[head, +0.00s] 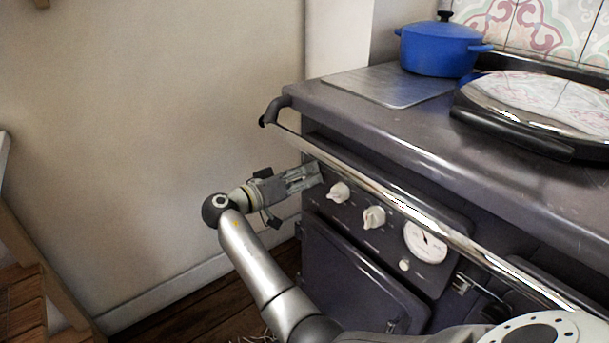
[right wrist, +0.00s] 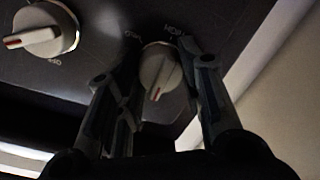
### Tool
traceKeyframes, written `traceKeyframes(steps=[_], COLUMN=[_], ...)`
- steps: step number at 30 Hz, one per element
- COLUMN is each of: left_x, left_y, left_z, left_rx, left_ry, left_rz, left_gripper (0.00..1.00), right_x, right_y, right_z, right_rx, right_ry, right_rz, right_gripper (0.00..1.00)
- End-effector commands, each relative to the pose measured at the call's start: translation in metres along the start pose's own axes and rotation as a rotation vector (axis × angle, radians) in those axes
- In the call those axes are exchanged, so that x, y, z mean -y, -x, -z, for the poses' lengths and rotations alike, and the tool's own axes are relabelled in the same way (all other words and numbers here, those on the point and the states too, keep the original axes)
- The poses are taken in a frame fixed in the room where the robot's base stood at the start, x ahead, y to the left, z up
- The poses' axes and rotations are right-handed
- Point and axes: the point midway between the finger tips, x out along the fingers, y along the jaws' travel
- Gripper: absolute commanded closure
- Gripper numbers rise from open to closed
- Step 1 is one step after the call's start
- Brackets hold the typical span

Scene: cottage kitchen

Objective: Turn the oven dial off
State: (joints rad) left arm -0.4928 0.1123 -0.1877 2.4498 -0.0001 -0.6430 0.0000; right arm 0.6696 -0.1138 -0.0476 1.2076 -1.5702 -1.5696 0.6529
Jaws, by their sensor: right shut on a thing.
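My right gripper (head: 316,176) reaches the left end of the dark oven's control panel (head: 335,212). In the right wrist view its two fingers (right wrist: 163,90) stand on either side of a pale oven dial (right wrist: 158,68) and are shut on it. That dial has a red mark near the lower edge of its face in this view; small lettering beside it is hard to read. My left gripper is not in view.
A chrome rail (head: 400,203) runs in front, above the panel. A blue pot (head: 440,48) and a round lid (head: 540,100) are on top. Left of the oven is bare wall.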

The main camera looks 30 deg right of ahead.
Motion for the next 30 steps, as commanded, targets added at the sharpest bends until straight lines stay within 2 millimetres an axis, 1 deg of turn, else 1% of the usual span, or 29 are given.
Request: traceKeyframes(steps=[1, 5, 6, 10, 18, 21, 23, 30], left_x=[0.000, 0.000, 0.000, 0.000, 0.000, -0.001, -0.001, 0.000], left_y=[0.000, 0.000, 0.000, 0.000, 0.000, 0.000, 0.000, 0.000], left_z=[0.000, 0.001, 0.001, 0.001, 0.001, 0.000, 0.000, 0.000], left_rx=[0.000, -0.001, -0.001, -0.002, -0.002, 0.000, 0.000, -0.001], left_ry=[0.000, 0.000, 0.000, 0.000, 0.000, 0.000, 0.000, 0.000], left_rz=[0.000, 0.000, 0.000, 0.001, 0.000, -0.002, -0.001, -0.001], left_gripper=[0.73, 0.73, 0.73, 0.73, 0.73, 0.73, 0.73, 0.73], right_x=[-0.002, -0.002, -0.002, -0.001, -0.001, 0.000, 0.000, 0.000], right_y=[-0.001, -0.001, -0.001, -0.001, 0.000, 0.004, 0.010, 0.050], right_z=[0.005, 0.005, 0.005, 0.004, 0.002, 0.002, 0.002, 0.002], right_rx=[-0.010, -0.011, -0.011, -0.008, -0.004, -0.004, -0.004, -0.004], right_ry=[-0.004, -0.004, -0.004, -0.003, -0.002, -0.002, -0.001, -0.002], right_rz=[-0.001, -0.001, -0.001, -0.001, 0.000, 0.001, 0.001, 0.002], right_gripper=[0.89, 0.89, 0.60, 0.43, 0.42, 0.42, 0.42, 0.42])
